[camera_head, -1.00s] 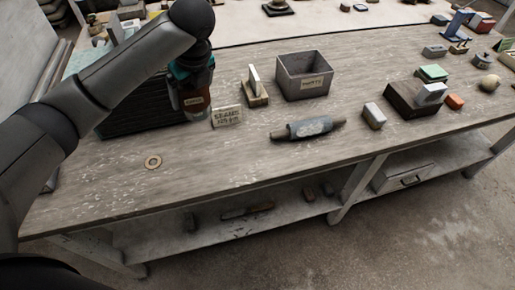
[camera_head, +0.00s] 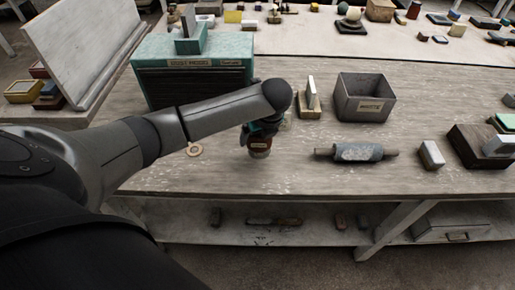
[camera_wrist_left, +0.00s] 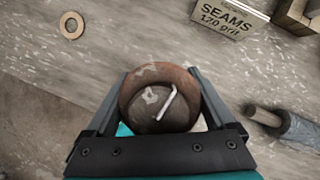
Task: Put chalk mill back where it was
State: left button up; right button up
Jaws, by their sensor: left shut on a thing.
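My left gripper (camera_wrist_left: 160,103) is shut on a brown, round-topped thing, which I take to be the chalk mill (camera_wrist_left: 142,76). The left wrist view looks down on its dark top, with a pale bent piece across it. In the head view the mill's lower part (camera_head: 260,152) shows under my left gripper (camera_head: 262,132), over the bench in front of the teal chest. I cannot tell whether its base touches the bench. My right gripper is not in view.
A flat ring (camera_head: 194,149) lies left of the mill. A SEAMS sign (camera_wrist_left: 228,17) stands close by. A wrapped roller (camera_head: 357,152) and a grey bin (camera_head: 364,97) are to the right. The teal chest (camera_head: 192,70) stands behind. Bare bench lies in front.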

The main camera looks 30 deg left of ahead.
aim_at(257, 147)
pick_arm(q)
jog(key=shift+f+b, duration=0.5)
jog(key=shift+f, duration=1.85)
jog(key=shift+f, duration=0.1)
jog(key=o, duration=1.4)
jog(key=p+v, duration=0.2)
jog(key=v, duration=0.9)
jog(key=shift+w+p, duration=0.1)
jog(key=shift+p, duration=0.3)
jog(key=shift+d+r, duration=0.15)
jog(key=shift+r, duration=0.45)
